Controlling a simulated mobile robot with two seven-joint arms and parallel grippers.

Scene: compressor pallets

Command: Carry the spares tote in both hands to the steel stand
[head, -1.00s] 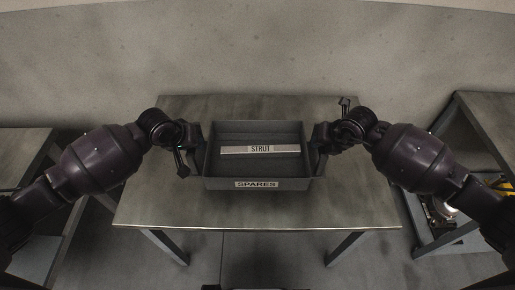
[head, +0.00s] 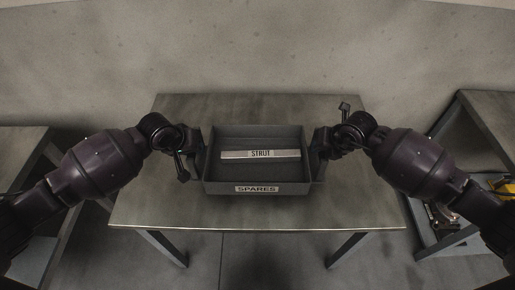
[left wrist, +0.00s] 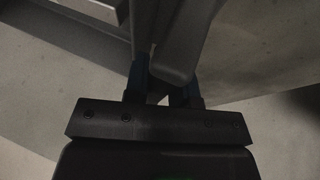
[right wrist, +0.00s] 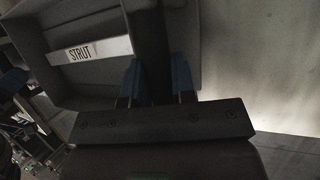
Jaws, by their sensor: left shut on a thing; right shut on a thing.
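The grey spares tote (head: 257,174) is an open box with a SPARES label on its front wall, level in the head view. A pale bar labelled STRUT (head: 260,154) lies inside it; the bar also shows in the right wrist view (right wrist: 90,51). My left gripper (head: 194,152) is shut on the tote's left side and my right gripper (head: 320,146) on its right side. The right wrist view shows the tote wall between the blue fingers. The tote is over the steel stand (head: 150,205), a metal-topped table; the gap beneath the tote is hidden.
The stand's top is bare around the tote. A grey wall (head: 260,45) rises behind it. Another table (head: 22,150) stands at the left. A table at the right (head: 490,115) has yellow and dark parts on its lower level.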

